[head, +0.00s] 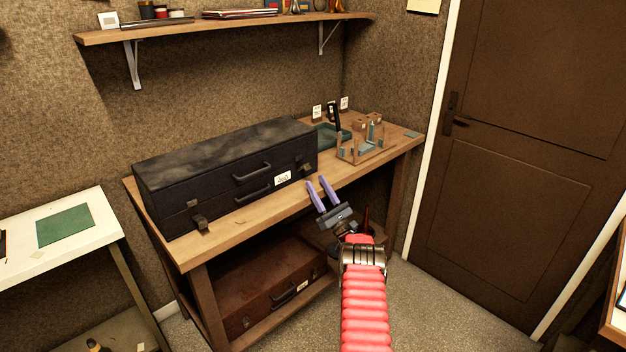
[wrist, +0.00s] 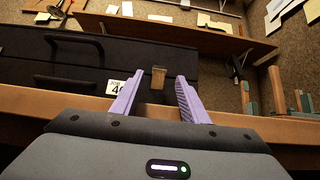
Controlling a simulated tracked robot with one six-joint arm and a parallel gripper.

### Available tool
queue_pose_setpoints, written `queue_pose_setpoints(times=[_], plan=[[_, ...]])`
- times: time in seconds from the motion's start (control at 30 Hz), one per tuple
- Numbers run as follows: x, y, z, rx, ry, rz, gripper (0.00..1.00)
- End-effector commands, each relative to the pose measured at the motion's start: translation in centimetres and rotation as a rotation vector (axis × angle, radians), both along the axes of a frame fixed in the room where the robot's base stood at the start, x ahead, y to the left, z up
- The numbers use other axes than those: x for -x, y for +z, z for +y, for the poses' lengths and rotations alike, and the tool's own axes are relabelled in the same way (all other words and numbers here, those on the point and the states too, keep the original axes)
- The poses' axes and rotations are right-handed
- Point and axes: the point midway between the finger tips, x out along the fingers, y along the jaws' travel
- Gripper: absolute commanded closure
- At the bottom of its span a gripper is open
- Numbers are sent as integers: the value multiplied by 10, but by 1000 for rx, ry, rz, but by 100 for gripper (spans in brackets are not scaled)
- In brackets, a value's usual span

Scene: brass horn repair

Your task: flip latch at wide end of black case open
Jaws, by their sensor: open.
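The long black case (head: 225,170) lies shut on the wooden workbench. One metal latch (head: 201,223) is on its front near the left end and seems to stick out. Another latch (head: 306,170) is near the right end; in the wrist view this right-hand latch (wrist: 158,76) shows between and beyond my fingers. I cannot tell which end is wider, or for sure how each latch is set. My gripper (head: 317,181) has two purple fingers, open and empty, in front of the case's right end. In the wrist view my gripper (wrist: 160,78) frames that latch without visible contact.
Handles and a white job tag (head: 283,178) are on the case front. A wooden stand (head: 365,150) and a green tray (head: 328,137) are to the right on the workbench (head: 240,222). A shelf (head: 230,26) hangs above. A brown case (head: 265,290) lies below.

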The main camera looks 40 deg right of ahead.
Motion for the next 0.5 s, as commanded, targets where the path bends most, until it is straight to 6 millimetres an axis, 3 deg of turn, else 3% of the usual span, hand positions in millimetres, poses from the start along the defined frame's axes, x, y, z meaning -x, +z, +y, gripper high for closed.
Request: queue_pose_setpoints(times=[0.5], plan=[[59, -58, -2, -1, -1, 1, 59]])
